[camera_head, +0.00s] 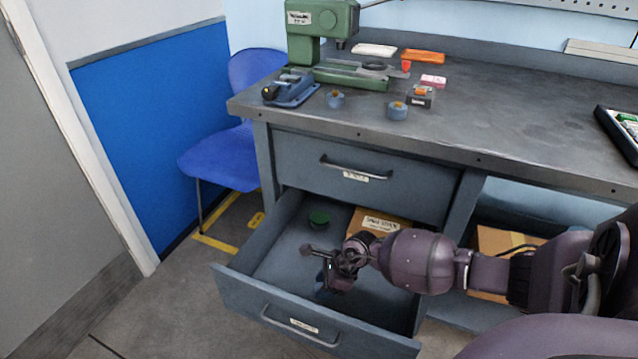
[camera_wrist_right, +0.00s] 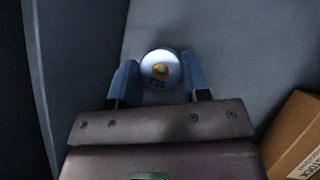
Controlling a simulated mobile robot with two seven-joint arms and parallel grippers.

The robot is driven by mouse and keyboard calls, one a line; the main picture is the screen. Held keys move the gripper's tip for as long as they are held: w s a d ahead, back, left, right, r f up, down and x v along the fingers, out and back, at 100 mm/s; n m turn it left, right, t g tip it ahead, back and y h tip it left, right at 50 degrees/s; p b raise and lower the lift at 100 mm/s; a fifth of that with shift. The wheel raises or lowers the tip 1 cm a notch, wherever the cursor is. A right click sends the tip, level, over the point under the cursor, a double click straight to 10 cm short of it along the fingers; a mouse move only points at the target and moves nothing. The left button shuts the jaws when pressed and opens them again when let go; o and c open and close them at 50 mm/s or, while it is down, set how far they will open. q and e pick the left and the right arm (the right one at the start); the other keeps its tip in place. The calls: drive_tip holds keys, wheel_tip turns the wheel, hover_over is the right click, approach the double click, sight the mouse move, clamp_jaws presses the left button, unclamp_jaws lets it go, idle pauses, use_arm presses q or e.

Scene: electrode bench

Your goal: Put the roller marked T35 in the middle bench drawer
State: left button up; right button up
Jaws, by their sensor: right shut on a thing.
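The open drawer (camera_head: 262,266) sits directly below a closed drawer (camera_head: 337,183) of the bench and is pulled well out. My right gripper (camera_head: 325,284) reaches down into it from the right. In the right wrist view its blue fingers are shut on a pale round roller (camera_wrist_right: 161,68) with an orange centre and a mark that looks like T35. The grey drawer floor (camera_wrist_right: 225,75) lies behind the roller; I cannot tell if they touch. In the head view the roller is hidden by the gripper. My left gripper is not in view.
A blue chair (camera_head: 220,158) stands left.

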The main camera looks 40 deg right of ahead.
drive_tip(key=shift+f, duration=0.6)
wheel_tip(320, 180, down, 6)
drive_tip(key=shift+s+r+b, duration=0.1)
drive_tip(key=shift+r+b, duration=0.15)
drive_tip(key=shift+b, duration=0.95)
drive_tip(key=shift+f, duration=0.2)
drive_tip(key=shift+r, duration=0.25)
drive_tip(key=shift+f, duration=0.15)
drive_tip(key=o, duration=1)
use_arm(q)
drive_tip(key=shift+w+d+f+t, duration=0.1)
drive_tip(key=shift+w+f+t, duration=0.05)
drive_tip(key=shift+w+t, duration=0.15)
use_arm(e)
drive_tip(key=shift+o, duration=0.2)
